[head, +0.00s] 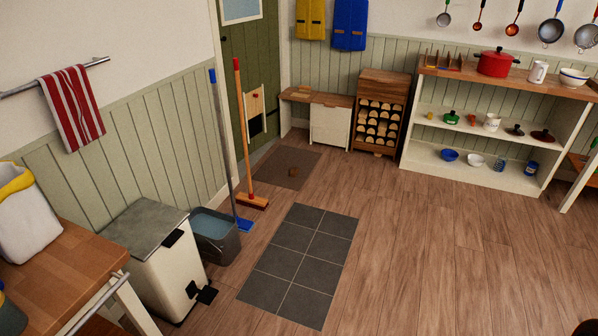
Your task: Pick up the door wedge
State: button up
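A small brown block (293,172), likely the door wedge, lies on the dark doormat (272,178) in front of the green door (247,75). It is too small to make out its exact shape. Another small light-brown piece (377,154) is on the floor at the foot of the log rack; I cannot tell what it is. My gripper is not in view.
A blue mop (222,150) and orange broom (243,130) stand left of the doormat, with a grey bucket (215,235) and pedal bin (155,260) nearer. Grey floor tiles (300,262) and open wooden floor lie ahead. White shelves (405,145) stand at right.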

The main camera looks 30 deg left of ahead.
aim_at(294, 171)
jog(key=z, duration=0.3)
jog(key=k, duration=0.4)
jog(key=z, duration=0.55)
jog(key=i, duration=0.35)
jog(key=u, duration=0.6)
jog(key=i, duration=1.75)
jog(key=u, duration=0.6)
jog(key=i, duration=1.7)
jog(key=u, duration=0.6)
jog(key=i, duration=1.75)
jog(key=u, duration=1.45)
jog(key=i, duration=1)
jog(key=u, duration=1.45)
jog(key=i, duration=0.55)
jog(key=u, duration=0.35)
